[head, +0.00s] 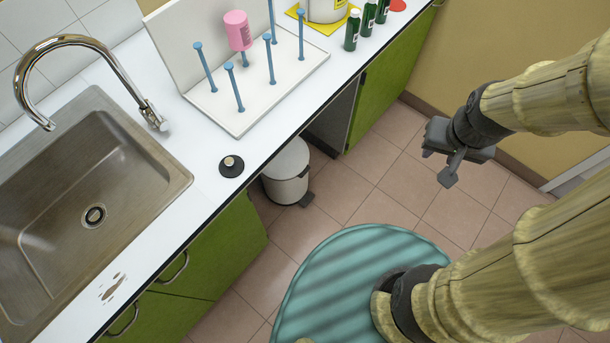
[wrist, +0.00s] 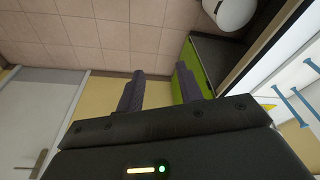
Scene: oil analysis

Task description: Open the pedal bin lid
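The pedal bin (head: 285,180) is a small pale bin standing on the floor in the gap under the counter, partly hidden by the counter edge. Its light grey lid (head: 288,157) looks closed. A dark pedal (head: 306,199) sticks out at its base on the right. The bin also shows in the wrist view as a white round shape (wrist: 232,12) at the top edge, partly cut off. My gripper (head: 437,167) is to the right of the bin, well apart from it. In the wrist view its two dark fingers (wrist: 163,78) are spread with nothing between them.
The counter (head: 190,230) with the steel sink (head: 60,180) overhangs the bin. Green cabinets (head: 215,245) stand to the bin's left and right. A drying rack (head: 240,118) and green bottles (head: 369,14) stand on the counter. Tiled floor (head: 365,160) between bin and gripper is clear.

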